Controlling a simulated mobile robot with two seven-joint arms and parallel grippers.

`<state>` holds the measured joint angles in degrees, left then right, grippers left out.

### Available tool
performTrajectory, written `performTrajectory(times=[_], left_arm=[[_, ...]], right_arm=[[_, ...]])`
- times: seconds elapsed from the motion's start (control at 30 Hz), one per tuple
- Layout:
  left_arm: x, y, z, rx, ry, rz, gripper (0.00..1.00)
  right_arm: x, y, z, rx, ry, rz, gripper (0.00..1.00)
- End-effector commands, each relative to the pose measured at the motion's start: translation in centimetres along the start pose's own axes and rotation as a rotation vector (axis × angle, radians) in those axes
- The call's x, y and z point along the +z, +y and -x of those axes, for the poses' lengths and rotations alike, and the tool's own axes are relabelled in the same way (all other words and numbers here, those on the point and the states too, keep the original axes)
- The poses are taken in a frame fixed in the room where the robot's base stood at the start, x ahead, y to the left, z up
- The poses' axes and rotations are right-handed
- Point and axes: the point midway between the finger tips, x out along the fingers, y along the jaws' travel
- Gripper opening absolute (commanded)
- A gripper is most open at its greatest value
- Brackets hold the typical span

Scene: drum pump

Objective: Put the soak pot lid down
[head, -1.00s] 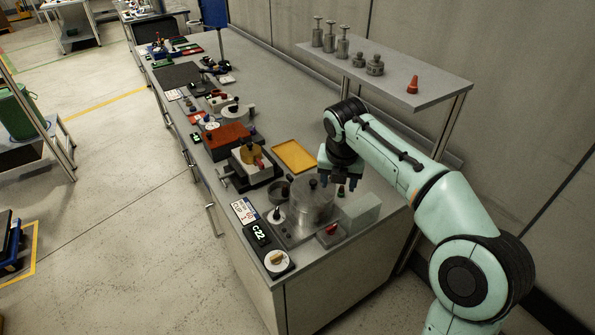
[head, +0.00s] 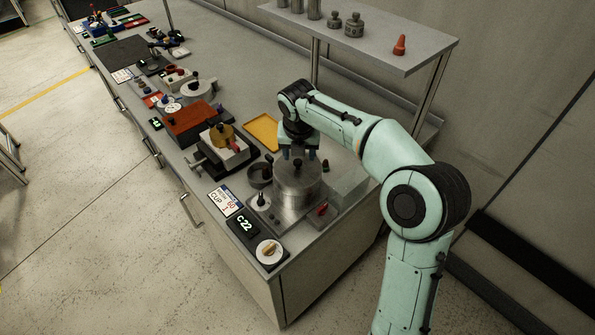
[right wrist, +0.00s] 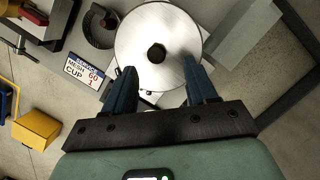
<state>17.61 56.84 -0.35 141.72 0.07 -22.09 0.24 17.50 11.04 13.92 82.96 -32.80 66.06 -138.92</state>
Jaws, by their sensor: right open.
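The soak pot (head: 293,204) is a shiny metal cylinder near the bench's front end. Its lid (head: 283,178), a flat round metal disc with a black knob (head: 298,163), lies on top of the pot. The lid fills the upper middle of the right wrist view (right wrist: 135,50), with the knob (right wrist: 157,54) just beyond and between the fingertips. My right gripper (head: 299,154) is open and empty, over the far side of the lid, close to the knob. Whether a finger touches the lid cannot be told. My left gripper is not in view.
A pale block (head: 347,177) stands right of the pot. A dark cup (head: 260,175) and a yellow tray (head: 261,132) are beyond it. The C22 display (head: 243,224) and a dial (head: 268,251) are in front. A raised shelf (head: 385,42) stands behind my right arm.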

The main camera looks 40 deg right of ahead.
Motion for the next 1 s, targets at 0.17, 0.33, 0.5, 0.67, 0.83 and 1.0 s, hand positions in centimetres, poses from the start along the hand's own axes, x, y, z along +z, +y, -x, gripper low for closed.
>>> performTrajectory(times=[0.17,0.33,0.5,0.67,0.83,1.0], left_arm=[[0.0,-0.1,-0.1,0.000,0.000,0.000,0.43],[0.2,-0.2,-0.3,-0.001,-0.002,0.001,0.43],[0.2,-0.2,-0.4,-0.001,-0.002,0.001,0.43],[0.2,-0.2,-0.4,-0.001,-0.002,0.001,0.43],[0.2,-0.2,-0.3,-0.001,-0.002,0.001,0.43],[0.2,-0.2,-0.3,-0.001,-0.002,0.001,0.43]], right_arm=[[0.0,0.3,-2.3,-0.003,0.005,-0.001,0.57],[0.1,0.4,-4.6,-0.001,0.003,0.000,0.57],[0.1,0.4,-5.1,0.000,0.000,-0.001,0.57],[0.1,0.4,-5.1,0.000,0.000,-0.001,0.50],[0.1,0.4,-5.0,0.000,0.000,-0.001,0.00],[0.2,0.5,-5.0,0.001,-0.001,-0.001,0.00]])
